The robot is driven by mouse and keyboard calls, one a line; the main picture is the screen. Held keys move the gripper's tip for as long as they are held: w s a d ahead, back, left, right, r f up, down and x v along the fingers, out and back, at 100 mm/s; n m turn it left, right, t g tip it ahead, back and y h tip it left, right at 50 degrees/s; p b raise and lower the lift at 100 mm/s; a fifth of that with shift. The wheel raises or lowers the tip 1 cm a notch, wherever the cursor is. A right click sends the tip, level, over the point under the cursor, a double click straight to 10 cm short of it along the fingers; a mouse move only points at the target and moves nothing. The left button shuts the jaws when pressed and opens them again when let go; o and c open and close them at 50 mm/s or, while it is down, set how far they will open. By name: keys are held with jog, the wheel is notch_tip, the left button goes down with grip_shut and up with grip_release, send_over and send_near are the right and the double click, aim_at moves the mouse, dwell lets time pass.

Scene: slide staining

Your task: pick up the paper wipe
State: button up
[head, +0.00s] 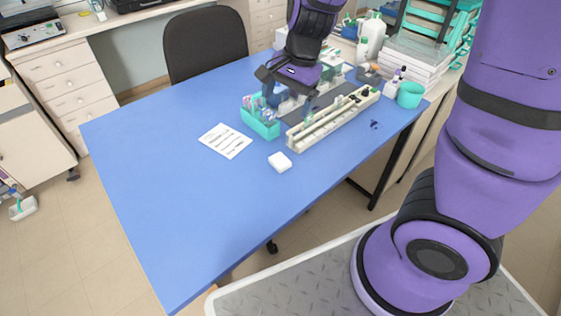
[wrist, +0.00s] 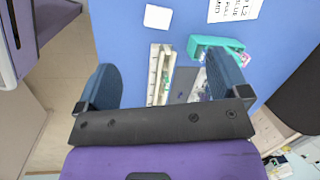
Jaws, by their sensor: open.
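The paper wipe, a small white square pad (head: 279,162), lies flat on the blue table (head: 180,220), in front of the long white rack. In the wrist view the wipe (wrist: 157,16) is near the top edge, left of the printed sheet. My gripper (head: 288,97) is above the back part of the table, over the racks, behind the wipe and apart from it. In the wrist view its two dark blue fingers (wrist: 164,80) are spread wide with nothing held between them.
A teal bin of tubes (head: 262,122) and a long white rack (head: 330,119) stand behind the wipe. A printed sheet (head: 225,140) lies to its left. A teal cup (head: 410,95) and bottles stand at the back right. The table's front and left are clear.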

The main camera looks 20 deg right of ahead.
aim_at(280, 160)
jog(key=shift+w+a+f+m+g+h, duration=0.15)
jog(key=shift+w+f+m+h, duration=0.55)
jog(key=shift+f, duration=3.05)
jog(key=shift+w+f+m+g+h, duration=0.1)
jog(key=shift+w+f+m, duration=0.6)
jog(key=shift+f, duration=3.05)
jog(key=shift+w+a+f+m+g+h, duration=0.25)
jog(key=shift+f+m, duration=0.85)
jog(key=shift+f, duration=2.65)
jog(key=shift+d, duration=0.2)
jog(key=shift+c, duration=0.4)
jog(key=c, duration=0.9)
